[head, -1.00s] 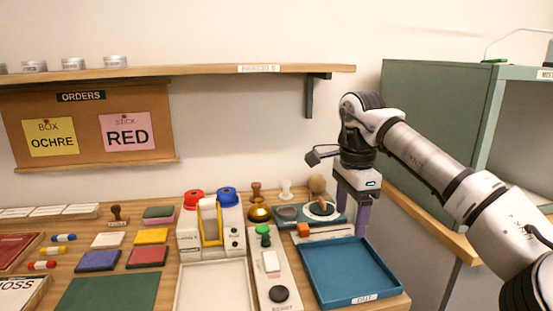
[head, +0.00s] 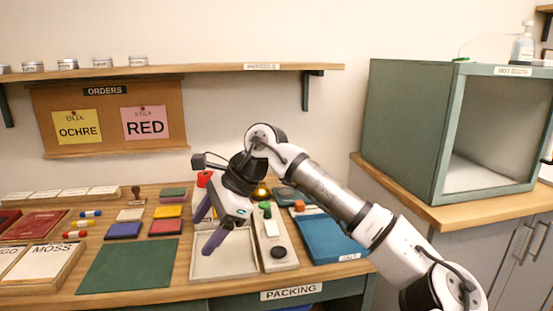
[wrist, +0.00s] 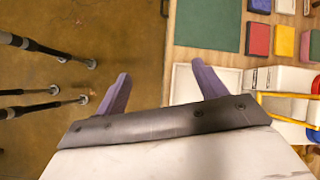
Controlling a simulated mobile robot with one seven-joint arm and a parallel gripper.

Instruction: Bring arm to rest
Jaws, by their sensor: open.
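My gripper (head: 207,228) is open and empty, its two purple fingers spread apart. In the head view it hangs in front of the white tray (head: 226,262) on the packing table, hiding part of that tray and most of the machine with the red button (head: 204,179). In the wrist view my gripper (wrist: 158,90) has one finger over the brown floor (wrist: 60,110) and the other over the white tray near the table edge. Nothing is between the fingers.
The blue out tray (head: 318,240) lies right of the button panel (head: 276,240). A green mat (head: 128,265) and several coloured blocks lie to the left. A green cabinet (head: 408,130) stands at right. In the wrist view, dark metal legs (wrist: 40,48) stand on the floor.

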